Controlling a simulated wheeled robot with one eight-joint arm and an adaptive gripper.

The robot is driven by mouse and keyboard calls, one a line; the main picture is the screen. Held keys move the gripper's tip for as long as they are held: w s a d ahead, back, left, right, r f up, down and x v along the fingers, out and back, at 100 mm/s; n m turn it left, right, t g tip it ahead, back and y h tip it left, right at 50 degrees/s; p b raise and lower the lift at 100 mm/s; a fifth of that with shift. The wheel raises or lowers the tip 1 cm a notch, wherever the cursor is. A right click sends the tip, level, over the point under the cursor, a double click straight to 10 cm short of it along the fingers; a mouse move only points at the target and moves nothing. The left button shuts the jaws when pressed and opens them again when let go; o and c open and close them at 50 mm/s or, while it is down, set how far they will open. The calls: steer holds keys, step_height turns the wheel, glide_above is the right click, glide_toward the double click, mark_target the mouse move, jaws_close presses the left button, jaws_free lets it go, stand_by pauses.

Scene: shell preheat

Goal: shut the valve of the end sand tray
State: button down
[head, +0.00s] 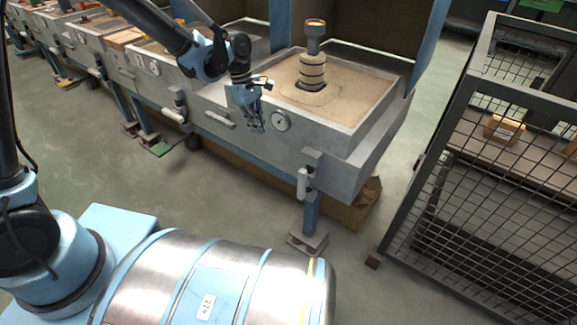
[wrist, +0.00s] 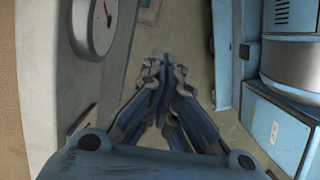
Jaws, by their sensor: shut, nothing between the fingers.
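The end sand tray (head: 365,142) is a grey metal box of sand at the right end of the row. A round dial (head: 281,121) is on its front; it also shows at the top left of the wrist view (wrist: 101,22). What looks like its valve lever (head: 303,184) hangs upright, pale grey, from a bracket at the near right corner. I cannot make it out in the wrist view. My gripper (head: 257,127) is shut and empty, pointing down before the tray front, left of the dial and apart from the lever. Its closed fingers fill the middle of the wrist view (wrist: 157,82).
A ringed shell (head: 312,72) with a glowing top stands in the sand. The neighbouring tray has a similar lever (head: 174,115), lying slanted. A mesh cage (head: 480,190) stands at the right.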

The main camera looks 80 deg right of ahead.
mark_target(303, 183)
steer(key=s+a+f, duration=0.4)
steer(key=s+f, duration=0.8)
steer(key=shift+a, duration=0.15)
stand_by(0.3)
steer(key=shift+r, duration=0.1)
stand_by(0.3)
